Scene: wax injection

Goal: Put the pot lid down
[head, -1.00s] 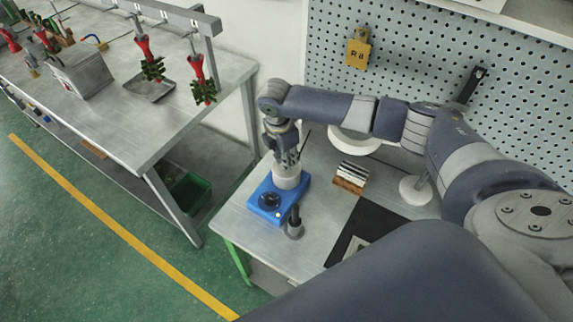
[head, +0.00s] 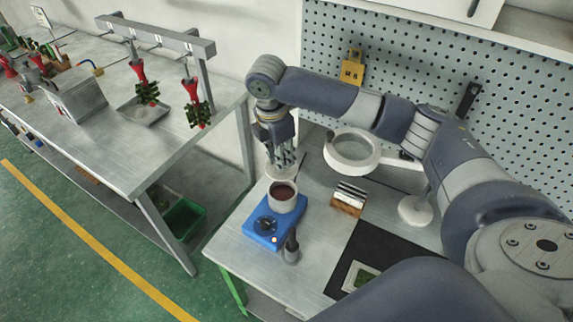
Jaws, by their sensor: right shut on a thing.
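My right gripper (head: 284,158) points down and is shut on the pot lid (head: 279,173), a pale disc partly hidden by the fingers. The lid is just behind and above the pot (head: 284,204), clear of its mouth. The small pale pot is uncovered, with brown contents showing inside. It sits on a blue heater unit (head: 264,231) with a black dial, near the left side of the metal table (head: 240,212). My left gripper is out of view.
A dark-handled tool (head: 291,247) stands beside the heater. A rack of light and dark slabs (head: 348,197) and a ring magnifier (head: 331,160) are to the right. A black mat (head: 393,256) lies at the front right. Bare tabletop shows left of the heater.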

